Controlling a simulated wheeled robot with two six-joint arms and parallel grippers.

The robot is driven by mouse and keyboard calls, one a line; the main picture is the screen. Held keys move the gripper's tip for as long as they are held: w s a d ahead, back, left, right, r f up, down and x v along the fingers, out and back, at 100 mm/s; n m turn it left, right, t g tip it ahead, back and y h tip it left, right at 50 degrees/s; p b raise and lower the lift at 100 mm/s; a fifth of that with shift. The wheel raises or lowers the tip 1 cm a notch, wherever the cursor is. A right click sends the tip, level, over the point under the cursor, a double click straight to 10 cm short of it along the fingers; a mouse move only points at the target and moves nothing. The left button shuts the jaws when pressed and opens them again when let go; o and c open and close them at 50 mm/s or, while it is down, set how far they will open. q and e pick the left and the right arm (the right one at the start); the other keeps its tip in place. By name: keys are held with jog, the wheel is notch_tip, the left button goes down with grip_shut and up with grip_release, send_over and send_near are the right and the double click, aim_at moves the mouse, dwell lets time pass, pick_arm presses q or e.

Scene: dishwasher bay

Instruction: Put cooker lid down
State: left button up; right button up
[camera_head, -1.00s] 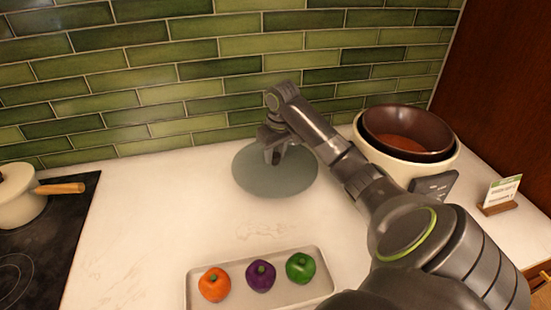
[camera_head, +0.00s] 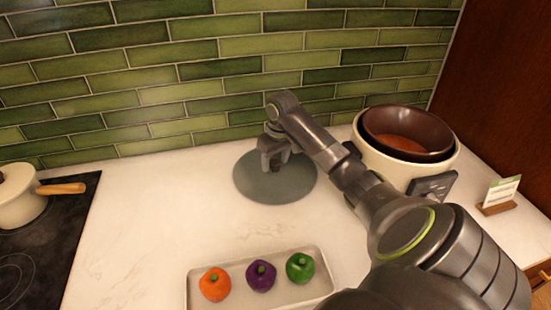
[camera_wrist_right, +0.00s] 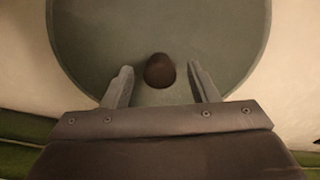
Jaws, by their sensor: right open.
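The cooker lid (camera_head: 265,187) is a round grey-green disc lying on the white counter near the tiled wall. In the right wrist view the lid (camera_wrist_right: 95,50) fills the upper middle, with a dark round knob (camera_wrist_right: 159,71) at its centre. My right gripper (camera_head: 272,164) is above the lid. In the right wrist view my right gripper (camera_wrist_right: 160,84) is open, with one finger on each side of the knob and a gap on both sides. The cooker (camera_head: 398,172), a cream pot with a dark brown inner bowl, stands uncovered at the right. My left gripper is not in view.
A tray (camera_head: 236,304) with an orange, a purple and a green pepper lies at the front. A cream pan (camera_head: 22,205) with a wooden handle sits on the black hob (camera_head: 52,240) at left. A small card stand (camera_head: 497,198) is at far right.

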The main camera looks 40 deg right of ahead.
aim_at(278, 164)
jog(key=r, duration=0.5)
jog(key=s+r+b, duration=0.1)
jog(key=r, duration=0.1)
jog(key=shift+r, duration=0.3)
jog(key=shift+s+a+r+p, duration=0.1)
jog(key=shift+s+r+p, duration=0.1)
jog(key=shift+r+p, duration=0.8)
jog(key=shift+s+r+p, duration=0.2)
jog(key=shift+r+p, duration=0.4)
jog(key=shift+r, duration=0.65)
